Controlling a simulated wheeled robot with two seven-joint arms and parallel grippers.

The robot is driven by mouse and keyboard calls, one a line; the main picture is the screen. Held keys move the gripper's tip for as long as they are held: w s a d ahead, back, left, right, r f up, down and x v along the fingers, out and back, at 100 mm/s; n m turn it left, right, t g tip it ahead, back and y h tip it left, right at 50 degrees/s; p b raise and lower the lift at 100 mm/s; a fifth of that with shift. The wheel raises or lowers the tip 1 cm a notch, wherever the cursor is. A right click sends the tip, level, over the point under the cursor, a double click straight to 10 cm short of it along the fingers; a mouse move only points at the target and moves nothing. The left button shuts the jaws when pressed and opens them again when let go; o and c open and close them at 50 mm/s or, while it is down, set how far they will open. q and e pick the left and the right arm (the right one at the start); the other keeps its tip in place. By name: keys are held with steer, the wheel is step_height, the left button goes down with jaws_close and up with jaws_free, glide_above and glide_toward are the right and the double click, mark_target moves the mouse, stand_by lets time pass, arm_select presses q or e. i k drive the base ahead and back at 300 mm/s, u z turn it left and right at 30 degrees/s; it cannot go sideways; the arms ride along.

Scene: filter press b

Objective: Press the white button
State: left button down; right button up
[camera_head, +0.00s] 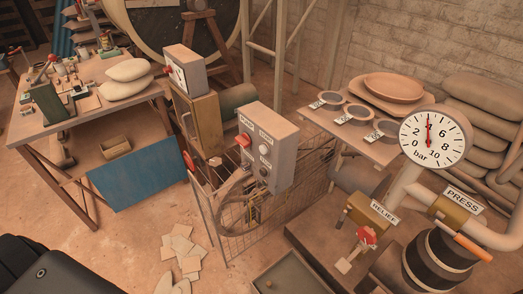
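A grey control box (270,146) stands on a post near the middle of the view, its face turned to the left and toward me. On its front face, a white button (264,149) sits below a small label plate on the right side. A red button (243,140) sits to its left below another label. A dark round knob (264,172) with a pale part near it is lower on the same face. Nothing covers the white button. Neither of my grippers is in view.
A round bar gauge (435,136), a RELIEF valve with a red handle (367,236) and a PRESS valve with an orange handle (474,249) stand at the right. A wire-mesh guard around a wheel (240,205) is below the box. Loose pale sheets (180,250) lie on the floor.

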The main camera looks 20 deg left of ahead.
mark_target(263, 148)
steer(key=k, duration=1.35)
steer(key=z, duration=0.45)
steer(key=i, duration=0.8)
